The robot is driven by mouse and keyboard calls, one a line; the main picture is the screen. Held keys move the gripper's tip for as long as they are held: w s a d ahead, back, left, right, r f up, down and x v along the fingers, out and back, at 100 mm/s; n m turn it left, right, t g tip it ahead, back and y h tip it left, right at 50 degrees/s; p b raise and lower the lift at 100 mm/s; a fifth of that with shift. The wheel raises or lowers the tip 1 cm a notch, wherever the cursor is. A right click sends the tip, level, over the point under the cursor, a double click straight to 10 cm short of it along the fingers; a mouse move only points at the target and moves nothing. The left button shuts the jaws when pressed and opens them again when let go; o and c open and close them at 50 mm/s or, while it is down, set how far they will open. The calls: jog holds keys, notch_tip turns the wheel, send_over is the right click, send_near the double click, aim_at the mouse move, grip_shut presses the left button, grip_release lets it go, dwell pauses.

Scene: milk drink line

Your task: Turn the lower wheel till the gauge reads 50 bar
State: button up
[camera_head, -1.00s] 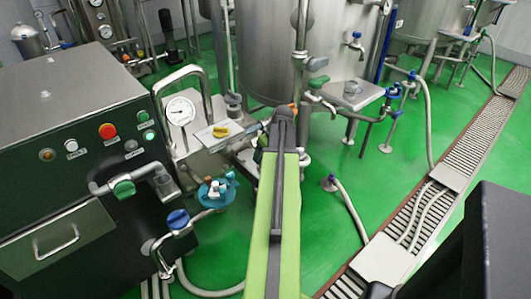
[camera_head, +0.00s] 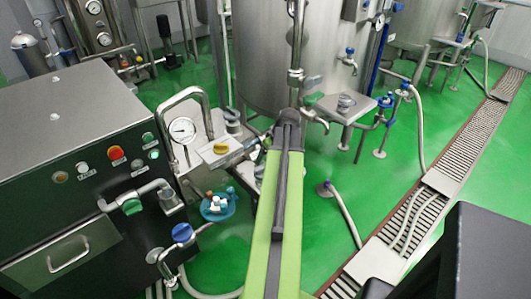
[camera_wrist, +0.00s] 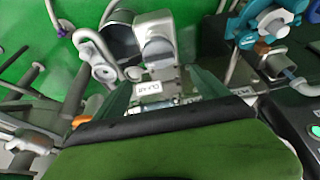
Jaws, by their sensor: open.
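The round white gauge (camera_head: 182,129) stands upright beside the dark cabinet in the head view; its reading is too small to make out. A teal-blue wheel (camera_head: 218,214) with pale parts is below it, and it also shows at the upper right of the wrist view (camera_wrist: 243,27). Which wheel is the lower one I cannot tell for sure. My gripper (camera_wrist: 158,82) is open and empty, its dark green fingers apart over metal fittings and a small label. The wheel is to the right of the fingers, not between them. The arm hides my gripper in the head view.
A steel tank (camera_head: 265,60) is behind.

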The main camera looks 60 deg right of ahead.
jog(key=p+v, duration=0.4)
jog(key=v, duration=0.3)
jog(key=shift+p, duration=0.4)
dwell(2.7)
